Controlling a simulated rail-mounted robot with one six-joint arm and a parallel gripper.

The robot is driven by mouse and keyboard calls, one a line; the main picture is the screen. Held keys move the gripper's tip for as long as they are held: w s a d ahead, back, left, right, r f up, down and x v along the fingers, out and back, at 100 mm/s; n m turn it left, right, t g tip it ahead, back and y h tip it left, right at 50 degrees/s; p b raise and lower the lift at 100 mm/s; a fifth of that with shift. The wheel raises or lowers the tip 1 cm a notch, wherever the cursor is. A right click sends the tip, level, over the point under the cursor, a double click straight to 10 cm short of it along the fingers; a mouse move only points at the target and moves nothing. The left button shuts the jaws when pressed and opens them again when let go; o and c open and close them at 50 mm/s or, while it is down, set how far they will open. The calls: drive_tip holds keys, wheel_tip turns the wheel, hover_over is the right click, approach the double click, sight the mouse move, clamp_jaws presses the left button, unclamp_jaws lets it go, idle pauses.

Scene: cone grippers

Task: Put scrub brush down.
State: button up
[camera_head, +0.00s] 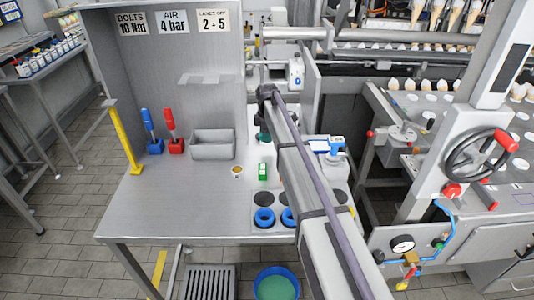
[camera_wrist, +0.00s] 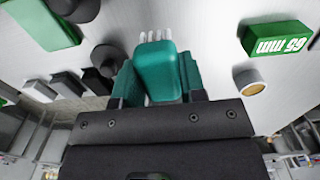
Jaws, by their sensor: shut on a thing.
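The scrub brush (camera_wrist: 157,68) is a teal block with white bristles along its far end. My gripper (camera_wrist: 158,82) is shut on it, with a teal jaw on each side. In the head view only a small teal part of the gripper end (camera_head: 264,134) shows beside my arm, over the back of the grey workbench (camera_head: 160,205). The bristles point away from my wrist. I cannot tell whether the brush touches the bench top, and my arm hides most of it in the head view.
A green 65 mm block (camera_wrist: 277,39) and a small brass-coloured cup (camera_wrist: 249,82) stand right of the brush in the wrist view. A grey bin (camera_head: 213,150), blue tool (camera_head: 149,130) and red tool (camera_head: 171,130) stand left. Blue rings (camera_head: 264,218) sit at the front. The bench's left front is clear.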

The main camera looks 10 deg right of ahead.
drive_tip(key=shift+f, duration=0.2)
wheel_tip(320, 180, down, 4)
drive_tip(key=b, duration=0.3)
drive_tip(key=shift+b, duration=0.35)
drive_tip(key=shift+r+p, duration=0.3)
drive_tip(key=shift+f, duration=0.25)
drive_tip(key=o, duration=1)
wheel_tip(320, 180, up, 13)
drive_tip(key=p, duration=1.2)
drive_tip(key=shift+f, duration=0.1)
drive_tip(key=shift+s+f, duration=0.1)
